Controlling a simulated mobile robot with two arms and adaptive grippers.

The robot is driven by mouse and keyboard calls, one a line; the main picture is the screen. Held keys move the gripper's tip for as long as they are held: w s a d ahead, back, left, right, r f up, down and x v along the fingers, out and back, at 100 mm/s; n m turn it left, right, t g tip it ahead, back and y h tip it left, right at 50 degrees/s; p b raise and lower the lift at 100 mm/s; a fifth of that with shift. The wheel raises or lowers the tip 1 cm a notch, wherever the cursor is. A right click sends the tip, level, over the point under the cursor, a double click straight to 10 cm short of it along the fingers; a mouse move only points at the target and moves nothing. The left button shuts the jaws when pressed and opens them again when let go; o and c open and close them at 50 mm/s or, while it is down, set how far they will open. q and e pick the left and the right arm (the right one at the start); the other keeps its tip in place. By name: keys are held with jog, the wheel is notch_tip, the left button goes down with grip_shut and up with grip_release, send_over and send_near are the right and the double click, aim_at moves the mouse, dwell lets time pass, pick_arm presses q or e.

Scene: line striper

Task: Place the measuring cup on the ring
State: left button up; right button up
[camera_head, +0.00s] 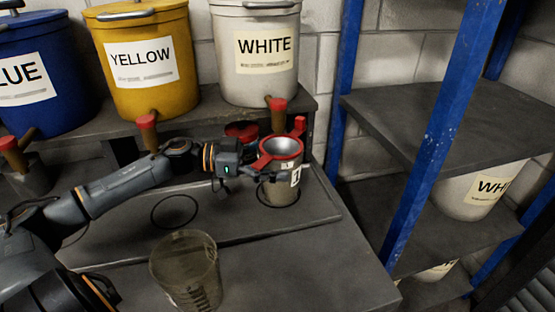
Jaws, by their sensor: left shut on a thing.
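My left gripper (262,176) reaches in from the left and is shut on a metal cup (282,187) with a red rim and handles and a white label. The cup is upright, at or just above the right black ring (262,202) on the dark board; I cannot tell whether its base touches. A second black ring (154,218) lies empty to the left. A clear, tinted cup with graduation marks (184,268) stands in front, nearer to me. My right gripper is not in view.
Blue (35,105), yellow (150,92) and white (256,80) labelled buckets with red-tipped taps stand on the shelf behind. A blue-framed rack (432,150) stands on the right. The table (310,270) is clear at front right.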

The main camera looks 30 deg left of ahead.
pick_arm(q)
jog(key=shift+w+a, duration=0.7)
jog(key=shift+a, duration=0.1)
jog(key=shift+s+d+f, duration=0.1)
jog(key=shift+f, duration=0.5)
jog(key=shift+f, duration=0.1)
jog(key=o, duration=1)
jog(key=shift+c, duration=0.2)
jog(key=v, duration=0.7)
jog(key=shift+a, duration=0.2)
jog(key=shift+s, duration=0.15)
